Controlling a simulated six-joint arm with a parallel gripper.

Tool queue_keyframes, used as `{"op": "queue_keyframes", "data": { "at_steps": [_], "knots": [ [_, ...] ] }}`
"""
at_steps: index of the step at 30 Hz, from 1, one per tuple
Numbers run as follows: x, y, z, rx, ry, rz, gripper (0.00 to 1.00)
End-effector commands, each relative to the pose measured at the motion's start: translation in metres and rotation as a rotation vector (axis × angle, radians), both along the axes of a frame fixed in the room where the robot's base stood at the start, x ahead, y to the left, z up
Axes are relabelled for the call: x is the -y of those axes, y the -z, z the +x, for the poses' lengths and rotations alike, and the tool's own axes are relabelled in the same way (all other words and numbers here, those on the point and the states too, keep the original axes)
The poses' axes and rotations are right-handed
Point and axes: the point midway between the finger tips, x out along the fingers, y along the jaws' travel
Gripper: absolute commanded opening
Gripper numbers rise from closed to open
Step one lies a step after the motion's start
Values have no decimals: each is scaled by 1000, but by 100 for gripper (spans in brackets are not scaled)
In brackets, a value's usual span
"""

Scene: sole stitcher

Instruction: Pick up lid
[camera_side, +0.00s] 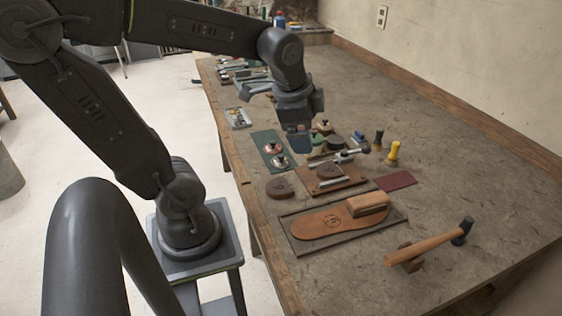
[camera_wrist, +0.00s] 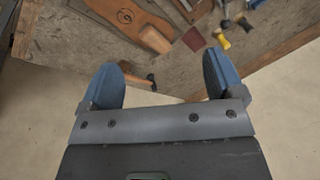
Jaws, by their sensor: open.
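Two round copper-coloured pieces with small knobs, which look like lids, sit on a green mat (camera_side: 262,138) in the side view. One lid-like piece (camera_side: 273,148) is farther back and the other (camera_side: 281,161) is nearer. I cannot tell for sure which is the task's lid. My gripper (camera_side: 299,137) is above the bench near the mat, partly blending with the small items behind it. In the wrist view my gripper (camera_wrist: 162,80) has its two blue fingers wide apart with nothing between them. Neither lid-like piece shows in the wrist view.
A leather sole (camera_side: 328,221) with a wooden block (camera_side: 367,204) lies on a dark board. A hammer (camera_side: 430,243) rests at the front right. A brown disc (camera_side: 280,187), a red patch (camera_side: 395,181) and a yellow-handled tool (camera_side: 393,152) lie nearby. The bench's right side is mostly clear.

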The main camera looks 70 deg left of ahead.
Motion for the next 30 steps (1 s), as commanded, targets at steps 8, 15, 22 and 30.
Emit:
{"op": "queue_keyframes", "data": {
  "at_steps": [8, 15, 22, 30],
  "knots": [
    [-94, 36, 30, -246, 480, 151, 87],
    [-162, 70, 31, -384, 854, 172, 87],
    [-184, 86, 28, -420, 997, 167, 87],
    [-189, 132, 27, -422, 1004, 163, 87]
  ]
}}
